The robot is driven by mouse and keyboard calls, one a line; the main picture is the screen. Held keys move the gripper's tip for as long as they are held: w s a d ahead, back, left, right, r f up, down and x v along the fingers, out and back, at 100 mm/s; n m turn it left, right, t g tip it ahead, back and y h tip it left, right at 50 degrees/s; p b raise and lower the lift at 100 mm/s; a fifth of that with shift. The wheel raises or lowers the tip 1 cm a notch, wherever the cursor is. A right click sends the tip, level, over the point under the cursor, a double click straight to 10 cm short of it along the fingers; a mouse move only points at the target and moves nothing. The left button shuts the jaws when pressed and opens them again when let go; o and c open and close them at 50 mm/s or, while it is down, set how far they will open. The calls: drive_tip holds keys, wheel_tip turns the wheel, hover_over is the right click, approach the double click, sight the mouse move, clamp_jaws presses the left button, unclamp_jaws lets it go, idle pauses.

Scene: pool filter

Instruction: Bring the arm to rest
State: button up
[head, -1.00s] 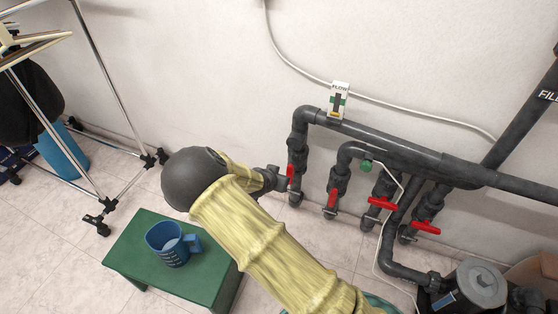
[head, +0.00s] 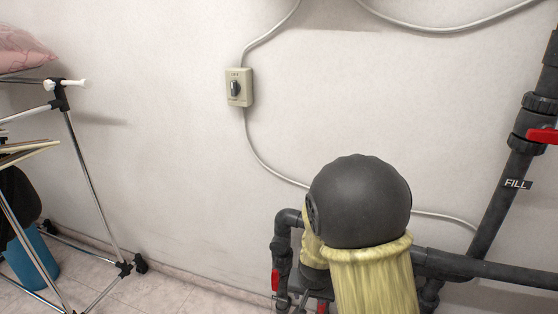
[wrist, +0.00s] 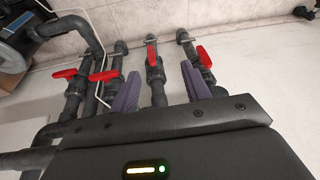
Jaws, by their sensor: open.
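My gripper (wrist: 160,88) is open, its two purple fingers apart with nothing held between them in the wrist view. Dark pipes with red valve handles lie beyond the fingers; one red handle (wrist: 151,53) shows in the gap and another (wrist: 204,57) beside the right finger. I cannot tell how near the fingers are to them. In the head view my arm, with a black rounded joint and yellow sleeve, rises in front of the wall, and the gripper is largely hidden behind it.
Dark pipes (head: 490,270) run along the wall at right, with a pipe marked FILL (head: 505,183). A switch box (head: 239,87) hangs on the wall. A metal rack (head: 95,185) and blue bin (head: 32,258) stand at left.

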drive_tip(key=s+d+r+n, duration=0.1)
drive_tip(key=s+d+r, duration=0.3)
drive_tip(key=s, duration=0.2)
drive_tip(key=s+d+r+n, duration=0.2)
drive_tip(key=s+d+r, duration=0.25)
drive_tip(key=s, duration=0.25)
wheel_tip(320, 180, up, 29)
drive_tip(key=a+p, duration=0.1)
drive_tip(key=p, duration=2.8)
drive_tip(key=shift+w+f+g, duration=0.2)
drive_tip(key=shift+w+g, duration=0.1)
drive_tip(key=shift+g, duration=0.1)
